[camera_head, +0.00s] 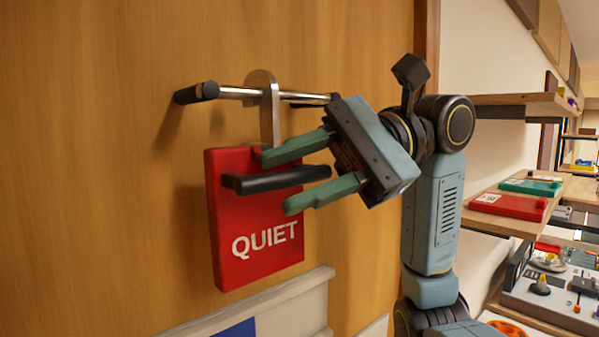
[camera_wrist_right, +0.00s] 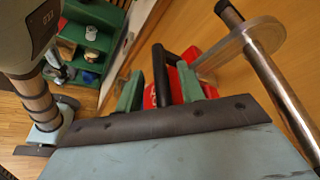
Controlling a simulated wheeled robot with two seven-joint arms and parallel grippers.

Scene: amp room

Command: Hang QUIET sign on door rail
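The red QUIET sign (camera_head: 228,215) hangs upright against the door, its metal hook (camera_head: 268,122) looped over the door rail (camera_head: 235,93). In the right wrist view the hook (camera_wrist_right: 240,41) also sits over the rail (camera_wrist_right: 282,93), and part of the red sign (camera_wrist_right: 192,54) shows behind my fingers. A black handle bar (camera_head: 250,183) sticks out from the sign's front. My right gripper (camera_head: 278,183) is open, with one green finger above the handle and one below. Gaps show between the fingers and the handle in both views. My left gripper is not in view.
The wooden door (camera_head: 90,150) fills the left side, with pale ledges (camera_head: 290,305) low on it. Shelves (camera_head: 500,218) with red and green boxes stand to the right of my right arm. A green shelf unit (camera_wrist_right: 95,40) shows in the wrist view.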

